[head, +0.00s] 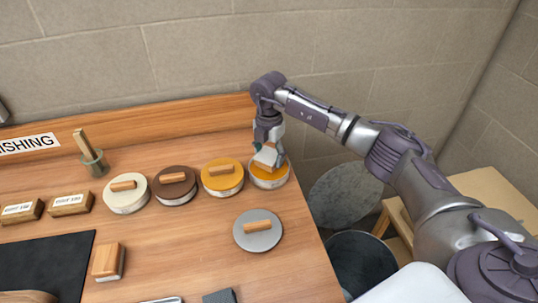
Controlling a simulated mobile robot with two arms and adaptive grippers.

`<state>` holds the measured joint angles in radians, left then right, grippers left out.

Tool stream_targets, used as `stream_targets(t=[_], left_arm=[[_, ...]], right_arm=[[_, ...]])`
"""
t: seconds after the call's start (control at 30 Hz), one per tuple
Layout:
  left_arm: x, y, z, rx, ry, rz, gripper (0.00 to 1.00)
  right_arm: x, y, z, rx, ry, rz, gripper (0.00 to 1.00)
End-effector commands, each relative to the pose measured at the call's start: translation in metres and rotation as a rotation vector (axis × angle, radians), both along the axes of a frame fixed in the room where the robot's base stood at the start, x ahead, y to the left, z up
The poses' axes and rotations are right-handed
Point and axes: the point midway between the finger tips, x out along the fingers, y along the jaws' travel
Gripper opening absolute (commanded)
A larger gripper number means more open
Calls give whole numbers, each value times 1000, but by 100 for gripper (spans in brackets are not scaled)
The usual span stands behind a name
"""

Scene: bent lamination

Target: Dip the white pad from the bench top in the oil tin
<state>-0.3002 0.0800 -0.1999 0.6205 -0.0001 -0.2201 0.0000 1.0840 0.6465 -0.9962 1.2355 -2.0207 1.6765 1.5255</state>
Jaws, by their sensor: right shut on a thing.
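My right gripper (265,147) reaches down over the rightmost tin and is shut on the white pad (266,157). The pad is at the mouth of this open oil tin (269,184), which has amber contents and a pale wall. I cannot tell whether the pad touches the oil, because its underside is hidden. A grey round lid (259,240) with a wooden handle lies on the bench in front of the tin. My left gripper is not in view.
Tins with handled tops in orange (222,190), brown (175,196) and cream (126,203) stand left of the open tin. A wooden block (107,260) stands on the front bench top (180,245). Bins (362,262) stand beyond the right edge.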

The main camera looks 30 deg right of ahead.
Motion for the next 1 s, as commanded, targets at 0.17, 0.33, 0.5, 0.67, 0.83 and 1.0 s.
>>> stream_targets(t=[0.17,0.33,0.5,0.67,0.83,1.0], left_arm=[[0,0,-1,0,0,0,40],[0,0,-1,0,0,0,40],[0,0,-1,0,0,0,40],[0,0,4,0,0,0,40],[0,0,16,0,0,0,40],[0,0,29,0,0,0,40]], right_arm=[[0,0,0,0,0,0,36],[0,0,0,0,0,0,36],[0,0,0,0,0,0,36],[0,0,5,0,-1,0,36],[0,0,22,0,-2,0,36],[1,0,39,0,-2,0,36]])
